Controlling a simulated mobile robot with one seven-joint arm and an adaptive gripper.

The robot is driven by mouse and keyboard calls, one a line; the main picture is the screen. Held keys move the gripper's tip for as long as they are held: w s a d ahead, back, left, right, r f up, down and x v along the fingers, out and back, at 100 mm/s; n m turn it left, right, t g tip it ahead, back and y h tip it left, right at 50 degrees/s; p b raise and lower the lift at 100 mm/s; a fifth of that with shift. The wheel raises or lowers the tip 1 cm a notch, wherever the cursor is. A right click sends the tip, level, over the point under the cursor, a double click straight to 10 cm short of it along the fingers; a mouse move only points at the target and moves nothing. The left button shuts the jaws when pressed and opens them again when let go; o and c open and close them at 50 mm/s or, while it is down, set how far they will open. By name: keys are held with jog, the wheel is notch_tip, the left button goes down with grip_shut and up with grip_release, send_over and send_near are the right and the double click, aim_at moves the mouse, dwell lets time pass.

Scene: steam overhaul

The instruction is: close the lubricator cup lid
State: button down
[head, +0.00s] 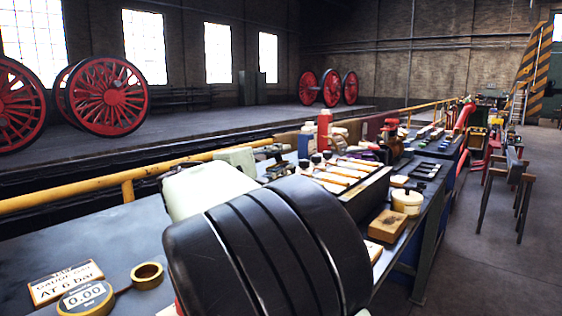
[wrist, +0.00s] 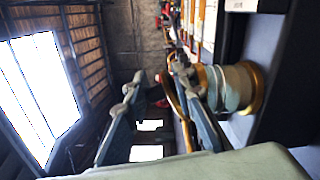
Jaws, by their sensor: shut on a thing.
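In the wrist view my gripper (wrist: 160,72) has its two dark fingers a little apart. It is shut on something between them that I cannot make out. A pale rounded cup with a brass-coloured ring (wrist: 235,88) stands on the dark bench just right of the right finger, and it may be the lubricator cup. Its lid is not clearly visible, so I cannot tell whether it is open. In the head view my gripper (head: 276,151) is small and partly hidden near the bench's back edge, behind my black arm.
The bench (head: 110,255) carries a brass ring (head: 147,275), a gauge sign (head: 66,283), a cream lidded pot (head: 407,202) and a wooden block (head: 388,225). A yellow railing (head: 70,198) runs behind it. The floor right of the bench is clear near me; trestles (head: 510,175) stand farther off.

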jog(key=shift+a+r, duration=0.1)
jog(key=shift+r, duration=0.1)
dwell(0.5)
jog(key=c, duration=1.8)
grip_release()
jog(key=shift+f, duration=0.3)
jog(key=v, duration=0.8)
jog(key=shift+r, duration=0.25)
